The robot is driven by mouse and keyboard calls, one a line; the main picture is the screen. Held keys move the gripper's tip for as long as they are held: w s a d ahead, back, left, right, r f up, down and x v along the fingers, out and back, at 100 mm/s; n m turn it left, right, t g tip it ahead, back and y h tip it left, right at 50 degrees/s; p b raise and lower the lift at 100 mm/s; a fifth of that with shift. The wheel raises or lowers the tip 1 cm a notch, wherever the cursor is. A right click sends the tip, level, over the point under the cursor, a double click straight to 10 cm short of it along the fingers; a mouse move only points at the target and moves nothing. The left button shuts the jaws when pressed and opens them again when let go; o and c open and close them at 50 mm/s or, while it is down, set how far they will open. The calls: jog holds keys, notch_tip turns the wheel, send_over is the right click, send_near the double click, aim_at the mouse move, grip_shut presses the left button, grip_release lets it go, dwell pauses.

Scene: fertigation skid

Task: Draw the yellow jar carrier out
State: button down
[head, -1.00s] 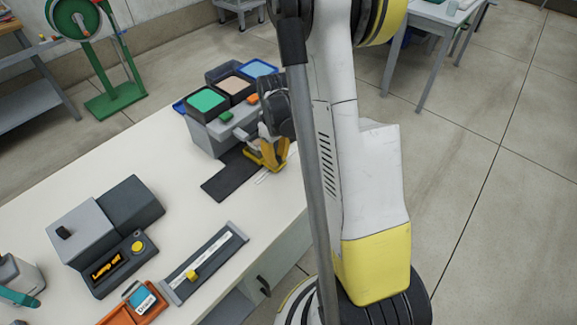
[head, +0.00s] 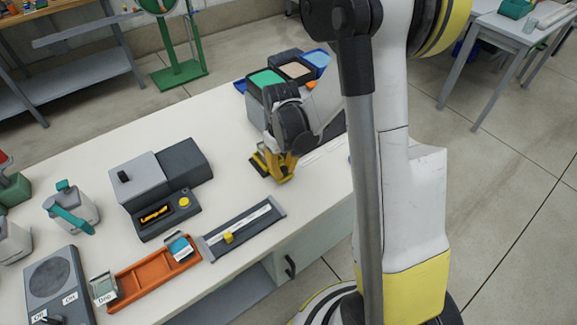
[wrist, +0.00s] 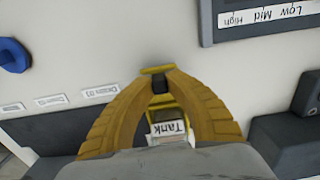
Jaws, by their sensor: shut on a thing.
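My gripper (head: 279,170) is above the bench left of centre in the head view, its yellow fingers pointing down. In the wrist view my gripper (wrist: 159,84) is shut on the yellow jar carrier (wrist: 157,70), whose yellow top and a white label reading "Tank" show between the fingers. In the head view only a small dark and yellow part of the carrier (head: 259,166) shows beside the fingers. The fingers and wrist hide most of it. I cannot tell whether its underside touches the bench.
A bin unit with green, beige and blue tops (head: 266,78) stands behind my gripper. Nearer are a dark slide panel (head: 242,230), a grey and black lamp unit (head: 165,190) and an orange rack (head: 150,276). White bench lies between the carrier and the panel.

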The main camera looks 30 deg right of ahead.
jog(key=shift+a, duration=0.2)
jog(key=c, duration=1.3)
grip_release()
jog(key=shift+a, duration=0.15)
jog(key=shift+c, duration=0.2)
notch_tip(320, 180, up, 12)
jog(key=shift+r, duration=0.1)
jog(key=s+a+r+t, duration=0.3)
jog(key=s+r, duration=0.1)
jog(key=s, duration=0.2)
jog(key=s+a+r+m+t, duration=0.1)
jog(key=s+a+r+t, duration=0.2)
jog(key=s, duration=0.4)
jog(key=shift+s+a+r+m+t, duration=0.2)
jog(key=shift+s+r+m+t, duration=0.1)
jog(key=shift+r+t, duration=0.4)
